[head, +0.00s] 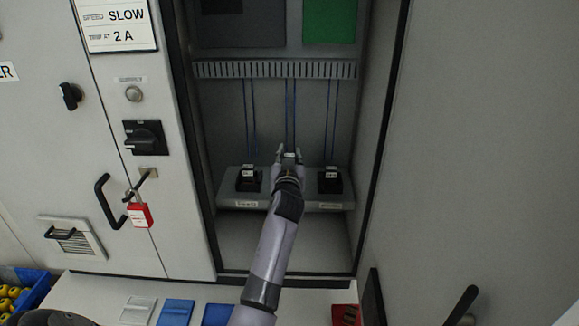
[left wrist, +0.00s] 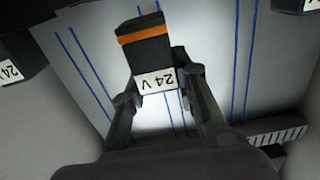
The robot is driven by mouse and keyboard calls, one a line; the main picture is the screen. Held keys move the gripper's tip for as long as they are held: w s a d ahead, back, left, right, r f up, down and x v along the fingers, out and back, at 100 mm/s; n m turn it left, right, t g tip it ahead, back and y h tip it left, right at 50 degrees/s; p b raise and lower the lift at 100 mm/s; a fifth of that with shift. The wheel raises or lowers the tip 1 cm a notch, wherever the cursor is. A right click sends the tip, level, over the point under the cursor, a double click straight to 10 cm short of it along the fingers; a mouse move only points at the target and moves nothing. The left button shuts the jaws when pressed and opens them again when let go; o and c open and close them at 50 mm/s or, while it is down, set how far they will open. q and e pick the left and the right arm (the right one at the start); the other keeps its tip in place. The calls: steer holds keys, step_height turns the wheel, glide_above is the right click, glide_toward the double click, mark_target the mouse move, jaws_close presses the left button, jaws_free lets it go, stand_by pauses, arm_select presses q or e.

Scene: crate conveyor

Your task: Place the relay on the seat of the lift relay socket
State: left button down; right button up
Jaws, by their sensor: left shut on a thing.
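My left gripper (head: 289,154) is inside the open cabinet, above the middle of the grey socket ledge (head: 228,196). It is shut on the relay (left wrist: 146,47), a black block with an orange stripe and a white "24 V" label, which shows between the fingers in the left wrist view. In the head view my gripper mostly covers the relay. My arm hides the middle of the ledge, so I cannot see a seat there or whether the relay touches one. A black unit with a white label stands on the left (head: 249,179) and another on the right (head: 330,181).
Blue wires run down the back panel from a slotted duct (head: 275,69). Cabinet side walls stand close on both sides. A red padlock (head: 139,214) hangs on the left door. Blue trays (head: 175,312) and a bin of yellow parts (head: 22,288) are below.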

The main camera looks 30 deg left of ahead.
arm_select(q)
steer(key=shift+f, duration=1.95)
steer(key=c, duration=1.3)
jaws_free()
